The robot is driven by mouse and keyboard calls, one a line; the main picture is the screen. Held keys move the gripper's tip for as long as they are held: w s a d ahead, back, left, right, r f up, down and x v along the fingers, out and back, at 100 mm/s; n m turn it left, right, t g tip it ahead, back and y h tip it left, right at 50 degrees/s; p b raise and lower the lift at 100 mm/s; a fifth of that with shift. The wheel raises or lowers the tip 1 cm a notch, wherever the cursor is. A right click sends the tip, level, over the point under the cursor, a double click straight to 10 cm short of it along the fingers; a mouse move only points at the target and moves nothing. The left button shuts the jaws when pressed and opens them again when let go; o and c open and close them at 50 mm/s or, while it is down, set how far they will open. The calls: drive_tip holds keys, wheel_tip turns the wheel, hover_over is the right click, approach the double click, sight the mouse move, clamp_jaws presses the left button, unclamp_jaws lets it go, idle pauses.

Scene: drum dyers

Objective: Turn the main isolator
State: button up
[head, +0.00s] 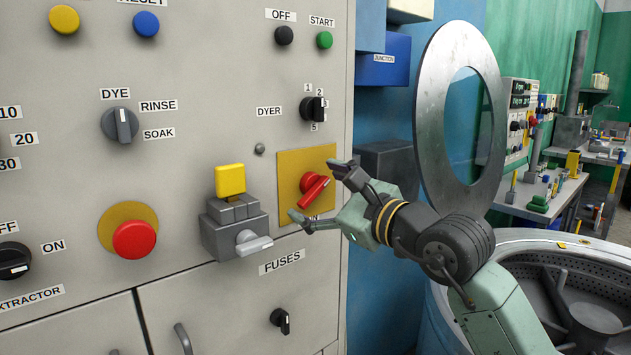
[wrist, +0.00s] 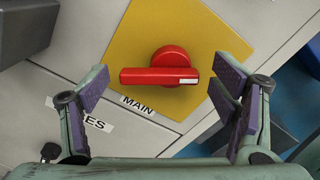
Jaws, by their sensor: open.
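The main isolator is a red rotary handle (head: 313,189) on a yellow plate (head: 291,165) near the right edge of the grey panel. In the wrist view the red handle (wrist: 160,72) lies across the picture, its white mark at the right end. The label MAIN (wrist: 138,105) shows below it on the yellow plate (wrist: 200,40). My gripper (head: 318,194) is open in front of the plate. In the wrist view its two purple-padded fingers (wrist: 168,92) stand wide apart, one to each side of the handle, with visible gaps. Neither finger appears to touch the handle.
Left of the plate, a grey box with a yellow block (head: 230,180) and a pale lever (head: 254,243) sticks out. A red push button (head: 135,239) and the black DYER switch (head: 313,108) are nearby. An open metal drum (head: 530,245) stands at the right.

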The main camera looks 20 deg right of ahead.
drive_tip(key=shift+w+a, duration=0.2)
drive_tip(key=shift+w, duration=0.35)
drive_tip(key=c, duration=1.2)
drive_tip(key=shift+o, duration=0.2)
drive_tip(key=shift+b, duration=0.3)
drive_tip(key=m+b, duration=0.2)
drive_tip(key=b, duration=0.1)
drive_tip(key=shift+m, duration=0.4)
drive_tip(key=shift+r+m+b, duration=0.2)
drive_tip(key=shift+m+b, duration=0.7)
drive_tip(key=shift+m, duration=0.1)
drive_tip(key=shift+r+m+b, duration=0.15)
drive_tip(key=shift+m+b, duration=0.7)
drive_tip(key=shift+m, duration=0.15)
